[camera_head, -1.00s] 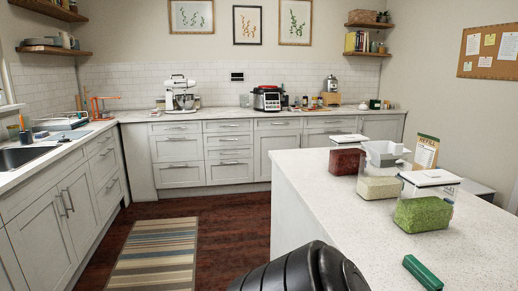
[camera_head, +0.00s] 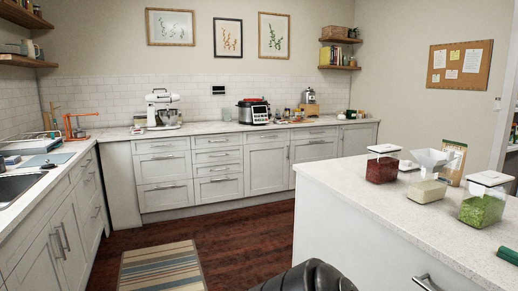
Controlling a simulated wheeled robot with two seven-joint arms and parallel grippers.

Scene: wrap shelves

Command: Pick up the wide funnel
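A pale, translucent wide funnel (camera_head: 432,158) sits on the island counter at the right. Its flared mouth faces up and it stands in or on the top of a clear container with cream-coloured contents (camera_head: 427,191); exactly how it sits is too small to tell. Neither of my grippers is in view.
A striped rug (camera_head: 162,268) lies on the open floor left of the island.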

